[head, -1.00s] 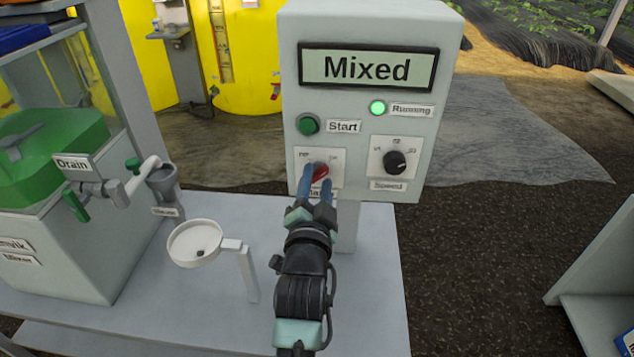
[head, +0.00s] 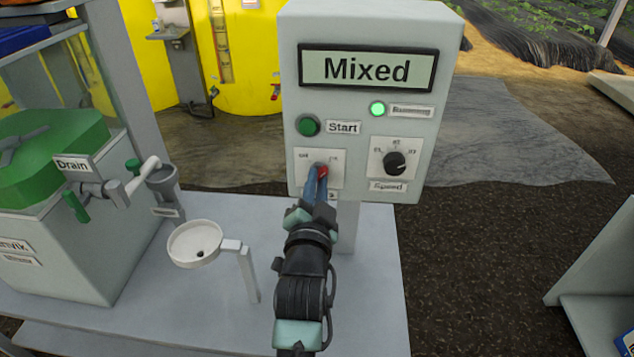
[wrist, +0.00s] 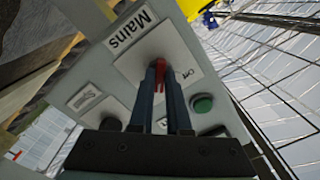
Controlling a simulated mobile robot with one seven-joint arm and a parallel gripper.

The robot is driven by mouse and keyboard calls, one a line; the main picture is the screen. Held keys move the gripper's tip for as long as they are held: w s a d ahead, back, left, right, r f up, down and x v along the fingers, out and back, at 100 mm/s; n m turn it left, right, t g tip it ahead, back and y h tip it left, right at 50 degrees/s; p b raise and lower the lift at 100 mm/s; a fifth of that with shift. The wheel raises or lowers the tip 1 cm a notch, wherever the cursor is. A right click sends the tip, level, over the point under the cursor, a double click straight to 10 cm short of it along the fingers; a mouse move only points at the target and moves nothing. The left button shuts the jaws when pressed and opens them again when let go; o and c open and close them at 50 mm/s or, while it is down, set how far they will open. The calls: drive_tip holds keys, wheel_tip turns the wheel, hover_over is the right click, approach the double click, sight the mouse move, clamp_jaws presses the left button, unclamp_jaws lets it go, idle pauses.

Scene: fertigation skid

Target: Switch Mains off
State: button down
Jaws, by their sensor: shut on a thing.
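The red Mains knob (head: 322,172) sits on a white plate low on the left of the grey control box (head: 290,90). My gripper (head: 316,182) is shut on the knob, its blue fingers close together in front of it and hiding part of it and its label. In the wrist view the red knob (wrist: 160,66) shows between and beyond the fingertips (wrist: 161,76). The Mains label and an "Off" mark are readable there. The display (head: 367,68) reads "Mixed", and the green Running lamp (head: 377,109) is lit.
The green Start button (head: 309,126) is just above the knob plate, and the black Speed knob (head: 395,162) is to its right. A white round dish on a stand (head: 195,243) and the drain valve (head: 100,190) stand to the left.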

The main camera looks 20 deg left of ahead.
drive_tip(key=n+p, duration=0.2)
drive_tip(key=n, duration=0.7)
drive_tip(key=shift+d, duration=0.1)
drive_tip(key=n+p, duration=0.1)
drive_tip(key=n, duration=0.3)
drive_tip(key=shift+n+p, duration=0.35)
drive_tip(key=shift+n, duration=0.05)
drive_tip(key=shift+n+p, duration=0.65)
drive_tip(key=shift+n, duration=1.15)
drive_tip(key=c, duration=0.9)
unclamp_jaws()
drive_tip(key=p+v, duration=0.4)
drive_tip(key=v, duration=0.9)
